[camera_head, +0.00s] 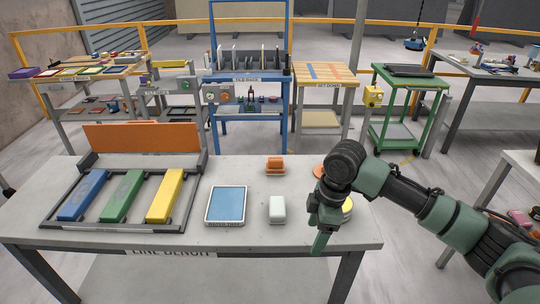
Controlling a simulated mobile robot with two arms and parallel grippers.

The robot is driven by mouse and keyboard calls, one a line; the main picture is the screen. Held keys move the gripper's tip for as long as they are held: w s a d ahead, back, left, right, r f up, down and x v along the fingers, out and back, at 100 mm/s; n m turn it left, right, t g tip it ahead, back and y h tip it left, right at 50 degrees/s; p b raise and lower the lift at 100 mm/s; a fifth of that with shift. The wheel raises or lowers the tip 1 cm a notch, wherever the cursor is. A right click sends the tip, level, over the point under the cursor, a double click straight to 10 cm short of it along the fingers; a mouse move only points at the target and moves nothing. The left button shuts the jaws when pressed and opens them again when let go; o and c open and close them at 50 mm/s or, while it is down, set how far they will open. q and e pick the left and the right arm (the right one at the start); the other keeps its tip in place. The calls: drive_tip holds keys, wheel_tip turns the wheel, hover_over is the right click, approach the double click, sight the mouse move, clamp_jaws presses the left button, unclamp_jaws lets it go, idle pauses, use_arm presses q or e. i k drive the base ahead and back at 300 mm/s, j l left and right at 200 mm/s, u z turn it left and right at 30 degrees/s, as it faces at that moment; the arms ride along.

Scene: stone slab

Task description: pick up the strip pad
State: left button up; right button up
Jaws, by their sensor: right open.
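My right gripper (322,222) is open and points down over the right part of the line bench (110,233), near its front edge. No label names the strip pad, and I cannot tell which item it is. A white block (277,210) lies left of the gripper, apart from it. An orange block (275,165) sits on a small pale base further back. An orange round item (320,171) and a yellow-topped round item (347,204) are partly hidden by my right arm. My left gripper is out of view.
A dark rack (52,216) holds blue (84,194), green (123,196) and yellow (164,195) bars, with an orange panel (142,138) behind. A blue-filled tray (227,205) lies mid-bench. Other work tables stand behind. Bare bench surrounds the white block.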

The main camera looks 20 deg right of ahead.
sight(275, 165)
drive_tip(key=i, duration=1.25)
